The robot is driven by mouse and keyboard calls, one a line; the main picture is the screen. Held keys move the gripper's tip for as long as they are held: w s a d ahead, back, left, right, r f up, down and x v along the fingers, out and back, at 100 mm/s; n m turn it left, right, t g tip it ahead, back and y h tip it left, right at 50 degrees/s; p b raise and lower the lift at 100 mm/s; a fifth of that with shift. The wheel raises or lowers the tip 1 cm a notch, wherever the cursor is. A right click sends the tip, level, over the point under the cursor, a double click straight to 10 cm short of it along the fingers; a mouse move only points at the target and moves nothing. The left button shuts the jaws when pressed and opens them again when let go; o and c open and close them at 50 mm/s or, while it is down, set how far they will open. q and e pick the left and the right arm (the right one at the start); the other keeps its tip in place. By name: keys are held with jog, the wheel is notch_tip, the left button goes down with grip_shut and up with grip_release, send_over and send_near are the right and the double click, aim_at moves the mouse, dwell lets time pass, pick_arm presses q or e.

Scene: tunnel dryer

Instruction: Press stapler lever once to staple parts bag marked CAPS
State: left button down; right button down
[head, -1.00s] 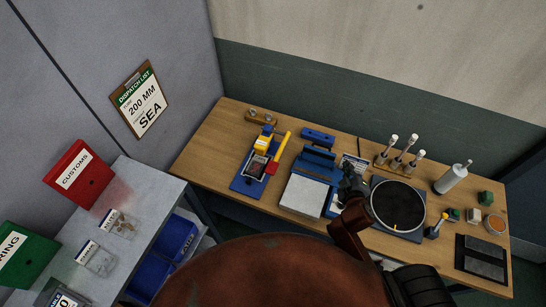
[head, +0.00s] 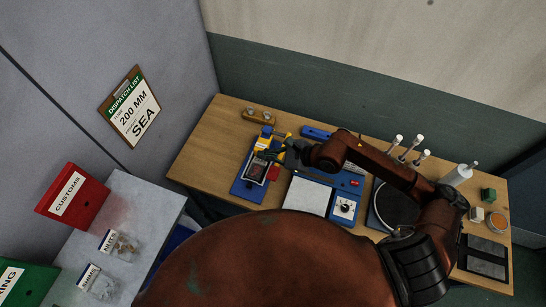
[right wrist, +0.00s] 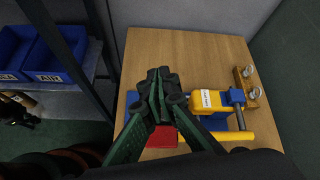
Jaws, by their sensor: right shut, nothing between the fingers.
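The stapler has a yellow head (head: 264,140) on a blue base (head: 240,188) at the left of the wooden bench. Its yellow head (right wrist: 208,101), yellow lever (right wrist: 232,136) and red pad (right wrist: 163,138) show in the right wrist view. The red pad (head: 273,174) also shows in the head view. A small bag (head: 256,170) lies on the base; its marking is too small to read. My right gripper (head: 272,155) is shut and empty, over the stapler. In the right wrist view its closed fingertips (right wrist: 158,78) hide part of the stapler and the bag. My left gripper is out of view.
Right of the stapler stands a blue device with a white plate (head: 308,196) and a dial. A round black plate (head: 396,207) lies farther right. Bags marked NUTS (head: 119,244) and SHIMS (head: 97,282) lie on the grey table. The bench's left end is clear.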

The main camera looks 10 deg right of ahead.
aim_at(277, 167)
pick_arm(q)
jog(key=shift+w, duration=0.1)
pick_arm(e)
jog(key=w+d+f+n+h, duration=0.1)
jog(key=w+d+f+h, duration=0.1)
jog(key=d, duration=0.3)
jog(key=shift+w+d+f+n+h, duration=0.3)
jog(key=shift+f+h, duration=0.3)
jog(key=shift+f, duration=0.15)
